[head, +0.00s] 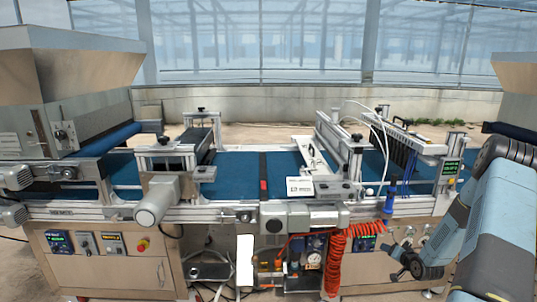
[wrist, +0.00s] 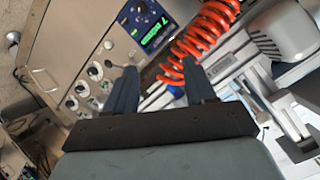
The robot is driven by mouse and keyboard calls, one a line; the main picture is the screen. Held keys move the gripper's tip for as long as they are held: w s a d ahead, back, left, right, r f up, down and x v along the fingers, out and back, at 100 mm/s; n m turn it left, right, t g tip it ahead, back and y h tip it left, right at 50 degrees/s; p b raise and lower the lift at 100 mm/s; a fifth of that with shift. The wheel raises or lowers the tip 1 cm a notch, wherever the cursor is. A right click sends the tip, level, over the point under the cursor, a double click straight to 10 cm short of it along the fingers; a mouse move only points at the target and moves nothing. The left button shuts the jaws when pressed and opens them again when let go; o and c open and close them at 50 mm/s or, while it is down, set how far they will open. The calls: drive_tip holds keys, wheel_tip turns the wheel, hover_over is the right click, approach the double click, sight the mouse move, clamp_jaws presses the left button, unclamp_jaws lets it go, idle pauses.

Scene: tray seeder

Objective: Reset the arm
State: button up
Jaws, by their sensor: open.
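My arm comes in at the right of the head view, with its blue-grey links bent down in front of the seeder's right end. My gripper (head: 392,263) is low in front of the machine's lower cabinet, near the control knobs. In the wrist view my gripper (wrist: 160,65) shows two dark blue fingers spread apart with nothing between them. Beyond the fingers are the cabinet panel and a red coiled hose (wrist: 205,38). I cannot tell the exact gap between the fingertips and the panel.
The tray seeder's blue conveyor belt (head: 236,165) runs across the view. The red coiled hose (head: 336,260) hangs left of my gripper. A lit display (wrist: 157,33) and several knobs sit on the panel. A hopper (head: 70,65) stands at left.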

drive_tip(key=a+r+n+g+h, duration=0.2)
drive_tip(key=a+r+n, duration=0.15)
drive_tip(key=r, duration=1.35)
drive_tip(key=s+a+r+g+h, duration=0.1)
drive_tip(key=s+a+r, duration=0.3)
drive_tip(key=r, duration=0.5)
drive_tip(key=s+a+r+g+h, duration=0.1)
drive_tip(key=s+a+r, duration=0.3)
drive_tip(key=r, duration=0.5)
drive_tip(key=s+a+r+g, duration=0.1)
drive_tip(key=s+a+r, duration=0.35)
drive_tip(key=s, duration=0.25)
drive_tip(key=s+a+r+g, duration=0.1)
drive_tip(key=s+a+r, duration=0.2)
drive_tip(key=s+r, duration=0.3)
drive_tip(key=s+a+r+n+y, duration=0.1)
drive_tip(key=s+a, duration=0.3)
drive_tip(key=s, duration=0.6)
drive_tip(key=s+a+r+n+g+y, duration=0.1)
drive_tip(key=s+a, duration=0.3)
drive_tip(key=s, duration=0.6)
drive_tip(key=shift+r, duration=0.45)
drive_tip(key=shift+n, duration=0.25)
drive_tip(key=shift+c, duration=0.3)
drive_tip(key=shift+c, duration=0.9)
drive_tip(key=shift+w+d, duration=0.1)
